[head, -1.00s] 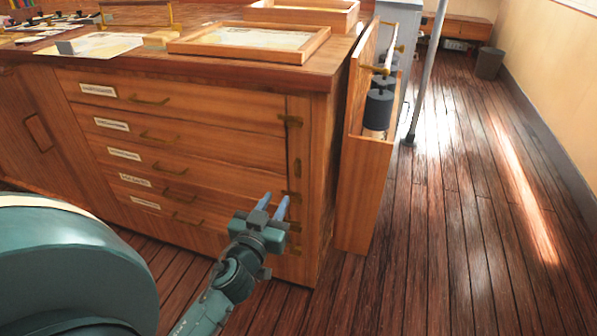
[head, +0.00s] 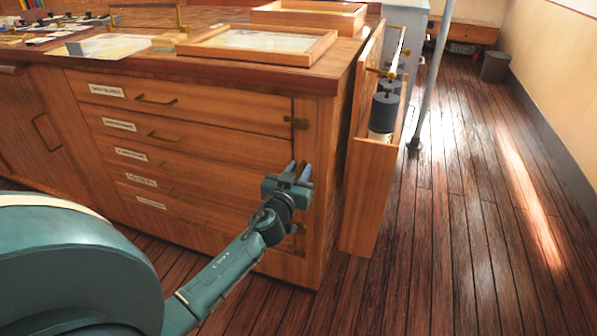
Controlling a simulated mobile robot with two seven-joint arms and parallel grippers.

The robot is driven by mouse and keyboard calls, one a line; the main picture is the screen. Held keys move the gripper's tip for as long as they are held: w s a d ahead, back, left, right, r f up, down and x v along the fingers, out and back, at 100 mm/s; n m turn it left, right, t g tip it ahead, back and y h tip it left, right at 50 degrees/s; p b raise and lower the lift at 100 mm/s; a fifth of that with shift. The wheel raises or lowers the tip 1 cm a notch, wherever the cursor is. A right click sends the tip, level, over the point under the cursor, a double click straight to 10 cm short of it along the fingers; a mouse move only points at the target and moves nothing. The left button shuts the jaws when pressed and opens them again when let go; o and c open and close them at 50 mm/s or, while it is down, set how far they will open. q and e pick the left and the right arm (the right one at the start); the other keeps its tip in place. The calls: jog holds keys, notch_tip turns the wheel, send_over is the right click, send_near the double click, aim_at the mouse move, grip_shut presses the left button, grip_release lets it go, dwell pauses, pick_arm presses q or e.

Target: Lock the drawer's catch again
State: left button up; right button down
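The wooden chest has several labelled drawers, all looking shut, including the top drawer (head: 215,108) and the second drawer (head: 220,145). Brass catches sit along its right-hand post. The top catch (head: 296,122) lies horizontal across the drawer edge. A lower catch (head: 298,229) shows beside my wrist. The second catch, seen upright in the earlier picture, is now hidden behind my fingers. My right gripper is not in view.
A tall narrow pull-out (head: 367,200) stands out from the chest's right side, with dark rolls inside. A grey pole (head: 432,85) rises behind it. A shallow wooden tray (head: 258,45) lies on the chest top. The plank floor (head: 460,230) at right is clear.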

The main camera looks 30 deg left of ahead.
pick_arm(q)
jog(key=shift+c, duration=0.4)
grip_shut()
jog(key=shift+m, duration=0.4)
jog(key=m, duration=0.3)
jog(key=shift+d, duration=0.1)
jog(key=m, duration=0.3)
jog(key=shift+f+m, duration=0.1)
jog(key=shift+m, duration=0.3)
jog(key=m, duration=0.5)
jog(key=shift+d, duration=0.1)
jog(key=m, duration=0.5)
jog(key=shift+f, duration=0.15)
jog(key=shift+m, duration=0.4)
